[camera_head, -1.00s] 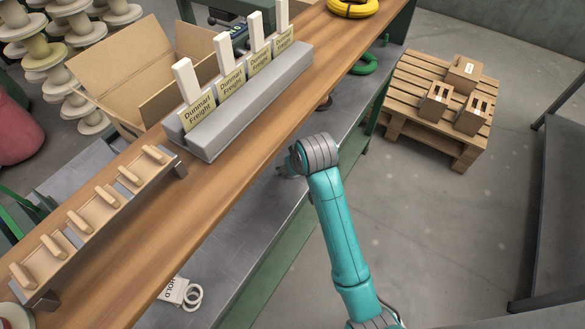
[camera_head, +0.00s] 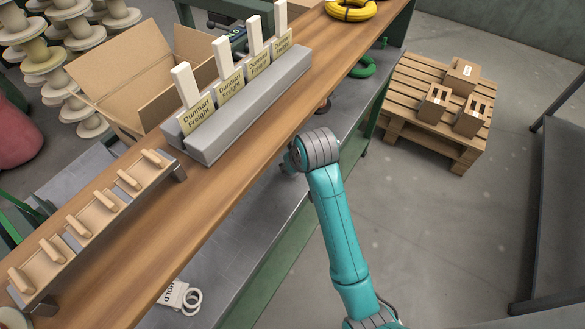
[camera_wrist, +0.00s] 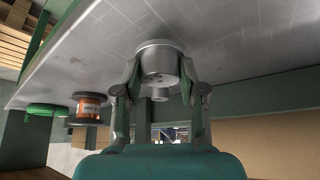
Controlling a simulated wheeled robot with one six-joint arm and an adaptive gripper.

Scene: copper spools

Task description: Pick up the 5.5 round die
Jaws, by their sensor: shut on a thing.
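In the wrist view my gripper (camera_wrist: 160,85) is shut on a silver-grey round metal die (camera_wrist: 158,60), one finger on each side. The die is a short wide cylinder with a smaller stub at the end facing the camera. No size mark can be read on it. It shows against the grey shelf (camera_wrist: 240,35); I cannot tell whether it touches the shelf. In the head view the die is hidden, and my gripper is mostly hidden behind my wrist, low beside the wooden bench.
The wooden bench top (camera_head: 235,190) overhangs the grey lower shelf (camera_head: 235,240). A copper spool (camera_wrist: 89,106) and a green coil (camera_wrist: 47,109) show at left in the wrist view. White rings with a HOLD tag (camera_head: 177,295) lie on the shelf. A pallet (camera_head: 410,85) stands right.

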